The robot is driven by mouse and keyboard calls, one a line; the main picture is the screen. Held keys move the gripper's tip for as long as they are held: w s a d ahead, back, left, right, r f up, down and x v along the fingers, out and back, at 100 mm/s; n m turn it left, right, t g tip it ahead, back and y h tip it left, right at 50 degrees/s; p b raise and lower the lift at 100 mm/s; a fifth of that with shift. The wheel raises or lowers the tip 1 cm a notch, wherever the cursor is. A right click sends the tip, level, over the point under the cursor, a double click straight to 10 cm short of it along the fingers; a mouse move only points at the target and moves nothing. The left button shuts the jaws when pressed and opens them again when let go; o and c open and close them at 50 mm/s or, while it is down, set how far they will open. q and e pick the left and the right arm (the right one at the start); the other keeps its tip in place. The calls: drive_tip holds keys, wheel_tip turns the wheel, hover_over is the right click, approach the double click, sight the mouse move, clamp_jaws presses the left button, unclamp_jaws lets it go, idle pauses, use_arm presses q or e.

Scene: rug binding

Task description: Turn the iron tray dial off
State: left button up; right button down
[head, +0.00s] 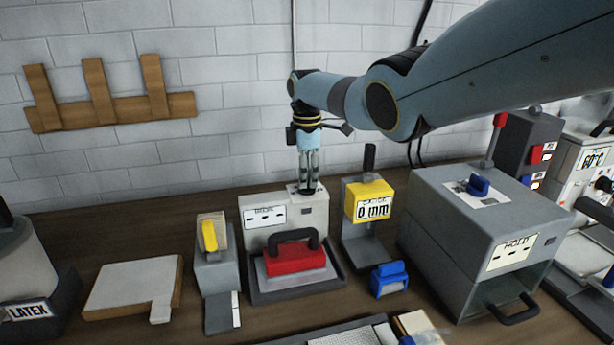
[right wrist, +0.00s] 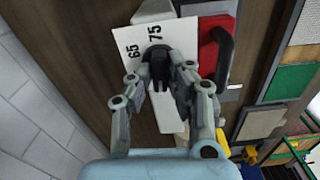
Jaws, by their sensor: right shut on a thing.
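The iron tray (head: 257,287) stands on the bench near the middle, with a light box (head: 313,213) at its back. A red iron (head: 295,261) with a dark handle rests on the tray. The black dial (right wrist: 158,67) sits on a white plate (right wrist: 135,44) marked 65 and 75. My right gripper (head: 308,188) points straight down over the box top and is shut on the dial; the right wrist view shows its fingers (right wrist: 160,86) on both sides of it. The dial's pointer direction is hidden by the fingers. My left gripper is not in view.
A yellow 0 mm gauge (head: 370,202) stands close on the right, and a yellow-handled tool (head: 209,236) on the left. The large grey box (head: 440,224) is farther right. A pale board (head: 134,283) lies at left. The brick wall (head: 235,120) is close behind.

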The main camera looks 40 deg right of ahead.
drive_tip(key=shift+w+r+n, duration=0.1)
drive_tip(key=shift+n, duration=0.5)
drive_tip(key=c, duration=1.3)
unclamp_jaws()
wheel_tip(320, 180, up, 12)
drive_tip(key=shift+f, duration=0.1)
